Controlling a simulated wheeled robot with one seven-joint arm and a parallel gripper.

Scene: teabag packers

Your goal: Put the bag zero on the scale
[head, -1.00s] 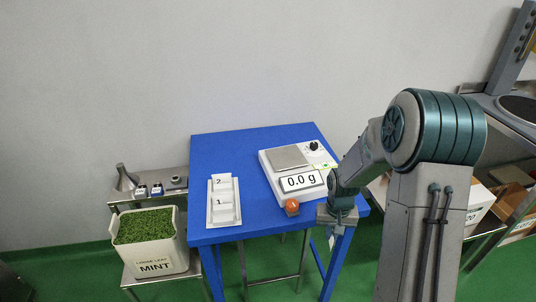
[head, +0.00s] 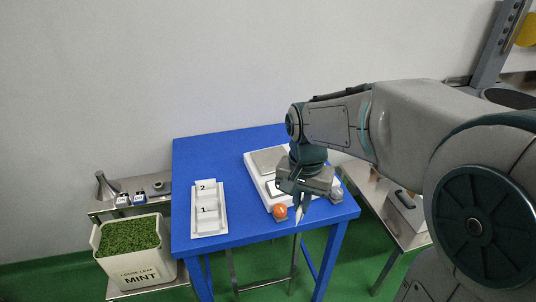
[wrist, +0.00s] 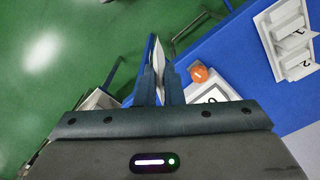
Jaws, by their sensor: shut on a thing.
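My gripper (head: 302,190) is shut on a thin white pointed bag, bag zero (head: 301,211), which hangs below the fingers near the table's front edge. In the wrist view the bag (wrist: 158,58) shows edge-on between the two fingers. The white scale (head: 254,174) lies on the blue table behind my gripper, with a bare metal pan (head: 268,159). My gripper and arm hide most of its display in the head view. In the wrist view only a corner of the scale (wrist: 204,96) shows.
A white rack (head: 209,230) with bags marked 1 and 2 stands on the table's left. An orange round thing (head: 280,211) sits in front of the scale, close to the held bag. A mint bin (head: 135,262) and a metal shelf stand at the left. The table's back left is clear.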

